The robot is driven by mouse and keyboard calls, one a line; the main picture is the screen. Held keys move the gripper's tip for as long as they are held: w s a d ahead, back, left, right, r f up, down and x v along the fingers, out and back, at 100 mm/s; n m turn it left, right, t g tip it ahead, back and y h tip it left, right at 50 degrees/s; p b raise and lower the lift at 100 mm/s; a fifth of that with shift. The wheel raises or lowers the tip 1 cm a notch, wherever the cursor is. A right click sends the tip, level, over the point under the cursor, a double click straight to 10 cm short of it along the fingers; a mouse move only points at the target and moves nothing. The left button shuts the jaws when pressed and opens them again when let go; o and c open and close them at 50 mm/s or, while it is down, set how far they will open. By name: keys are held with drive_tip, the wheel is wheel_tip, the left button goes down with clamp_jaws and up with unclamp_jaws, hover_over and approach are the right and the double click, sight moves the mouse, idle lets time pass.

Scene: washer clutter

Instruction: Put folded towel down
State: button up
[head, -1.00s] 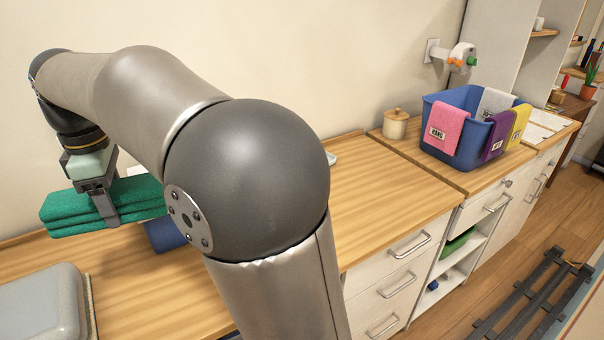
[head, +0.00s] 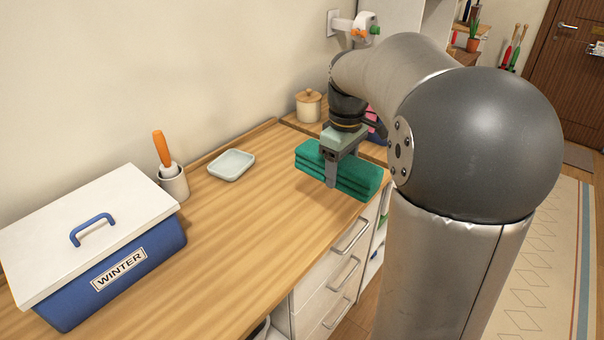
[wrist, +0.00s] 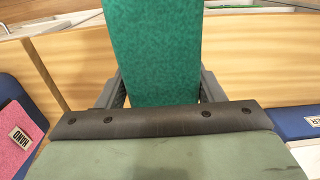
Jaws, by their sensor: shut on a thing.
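The green folded towel (head: 362,181) is a stack of thick layers, held level at the right end of the wooden counter (head: 245,235), near its front edge. My gripper (head: 333,172) is shut on it, its fingers pointing down across the towel's sides. In the wrist view the towel (wrist: 152,50) runs between the two fingers. It is low over the counter; I cannot tell whether its underside touches the wood.
A blue box with a white lid, labelled WINTER (head: 120,270), stands at the left. Behind are a cup (head: 174,183) with an orange-handled tool and a pale dish (head: 232,165). A lidded jar (head: 308,106) stands beyond the towel. The counter's middle is clear.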

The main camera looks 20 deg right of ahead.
drive_tip(key=w+d+f+p, duration=0.1)
drive_tip(key=w+f, duration=0.2)
drive_tip(key=w, duration=0.1)
drive_tip(key=w+d+f+p, duration=0.1)
drive_tip(key=w+d+f, duration=0.1)
drive_tip(key=w+f, duration=0.1)
drive_tip(key=w+d+f, duration=0.2)
drive_tip(key=w+f, duration=0.1)
drive_tip(key=w, duration=0.2)
drive_tip(key=shift+p, duration=0.4)
drive_tip(key=shift+w+d+f, duration=0.2)
drive_tip(key=shift+w+f, duration=0.15)
drive_tip(key=shift+f, duration=1.6)
drive_tip(key=shift+f, duration=0.1)
drive_tip(key=shift+f, duration=0.15)
drive_tip(key=o, duration=1.1)
drive_tip(key=shift+c, duration=0.2)
